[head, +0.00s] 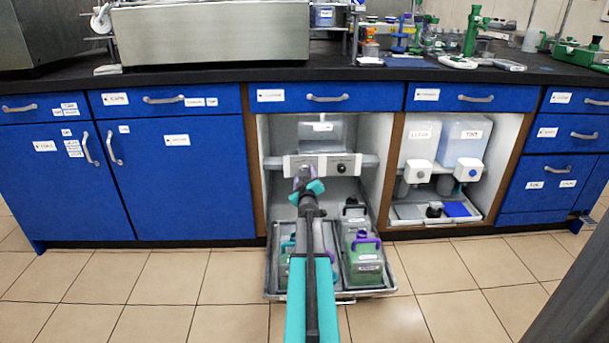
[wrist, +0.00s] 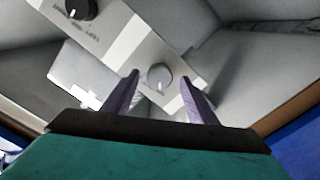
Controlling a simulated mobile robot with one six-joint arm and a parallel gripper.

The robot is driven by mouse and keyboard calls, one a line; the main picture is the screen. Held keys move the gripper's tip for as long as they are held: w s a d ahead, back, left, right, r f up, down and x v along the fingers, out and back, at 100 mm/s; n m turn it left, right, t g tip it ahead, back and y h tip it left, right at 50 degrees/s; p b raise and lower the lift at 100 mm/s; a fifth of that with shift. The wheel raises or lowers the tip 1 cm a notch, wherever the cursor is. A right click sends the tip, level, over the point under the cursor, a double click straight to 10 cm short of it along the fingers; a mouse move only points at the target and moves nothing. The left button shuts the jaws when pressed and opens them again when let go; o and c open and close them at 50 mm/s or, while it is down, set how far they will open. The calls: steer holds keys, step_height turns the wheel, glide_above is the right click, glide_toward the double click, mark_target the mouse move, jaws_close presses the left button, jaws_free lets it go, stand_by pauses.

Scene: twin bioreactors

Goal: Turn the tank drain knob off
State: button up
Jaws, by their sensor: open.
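A pale control panel (head: 322,160) is mounted across the open middle cabinet bay. It also shows in the wrist view (wrist: 125,42), running diagonally. It carries a grey round knob (wrist: 159,75) with a pale pointer line toward the picture's bottom, and a black knob (wrist: 80,8), which also shows in the head view (head: 341,168). The panel lettering is too small to read. My gripper (head: 308,187) is in front of the panel's left part, mostly covering the grey knob there. In the wrist view its purple fingers (wrist: 160,88) are apart, one each side of the grey knob; contact cannot be told.
A translucent tank (head: 322,130) sits above the panel. The right bay holds two pale containers (head: 463,137). Cabinet side walls bound the bay; the floor (head: 180,300) in front is clear.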

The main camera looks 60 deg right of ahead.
steer(key=p+v, duration=0.4)
steer(key=v, duration=0.8)
steer(key=shift+a, duration=0.35)
stand_by(0.4)
